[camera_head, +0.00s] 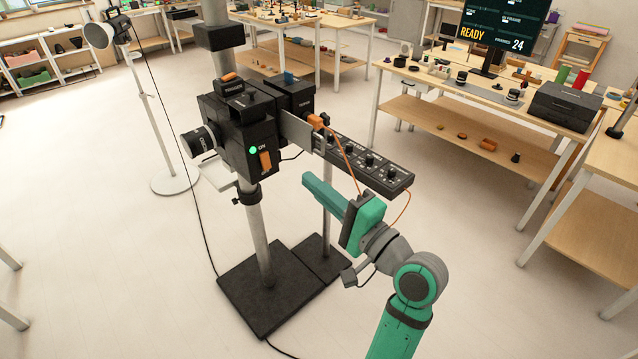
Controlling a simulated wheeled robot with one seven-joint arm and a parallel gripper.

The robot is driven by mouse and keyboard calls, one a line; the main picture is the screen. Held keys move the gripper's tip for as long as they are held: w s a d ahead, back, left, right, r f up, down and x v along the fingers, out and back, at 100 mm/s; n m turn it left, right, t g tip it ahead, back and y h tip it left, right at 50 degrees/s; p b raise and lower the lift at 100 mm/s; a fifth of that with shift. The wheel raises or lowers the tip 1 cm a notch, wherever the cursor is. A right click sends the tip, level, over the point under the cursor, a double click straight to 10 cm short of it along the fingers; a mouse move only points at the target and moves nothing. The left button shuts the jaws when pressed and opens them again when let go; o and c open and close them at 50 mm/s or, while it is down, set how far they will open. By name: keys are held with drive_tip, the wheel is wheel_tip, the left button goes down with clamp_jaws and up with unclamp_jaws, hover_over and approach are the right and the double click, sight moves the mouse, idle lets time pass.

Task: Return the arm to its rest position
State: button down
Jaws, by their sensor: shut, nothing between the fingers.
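My green and grey arm rises from the lower right in the head view. My gripper (312,184) points up and left, with its green fingers closed together and empty. It is in front of a stand that carries black camera-like boxes (238,130) and a panel of black knobs (368,160). In the picture the fingers lie just below the panel. I cannot tell the exact gap between them. The thin orange cable (347,160) runs from an orange plug down behind my gripper.
The stand's dark base plates (268,290) lie on the floor left of my arm. A lamp on a white pole (150,100) stands at the left. Wooden tables (465,85) with small props and a printer-like box (563,105) are behind at the right. The pale floor (480,290) between is clear.

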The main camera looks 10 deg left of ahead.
drive_tip(key=s+d+f+m+t+h, duration=0.1)
drive_tip(key=s+d+f+h, duration=0.25)
drive_tip(key=f, duration=0.55)
drive_tip(key=s+d+f+m+t+h, duration=0.15)
drive_tip(key=f+h, duration=0.25)
drive_tip(key=f, duration=0.6)
drive_tip(key=s+d+f+m+t+h, duration=0.1)
drive_tip(key=s+d+f+t+h, duration=0.2)
drive_tip(key=f, duration=0.6)
drive_tip(key=s+d+f+n+g+h, duration=0.1)
drive_tip(key=s+n, duration=0.4)
drive_tip(key=s, duration=0.9)
drive_tip(key=s+d+f+n+h, duration=0.1)
drive_tip(key=s+n+h, duration=0.3)
drive_tip(key=s, duration=1.1)
drive_tip(key=shift+s+f+n+g, duration=0.2)
drive_tip(key=shift+f+n+g, duration=0.15)
drive_tip(key=shift+f+n, duration=0.5)
drive_tip(key=shift+d, duration=0.1)
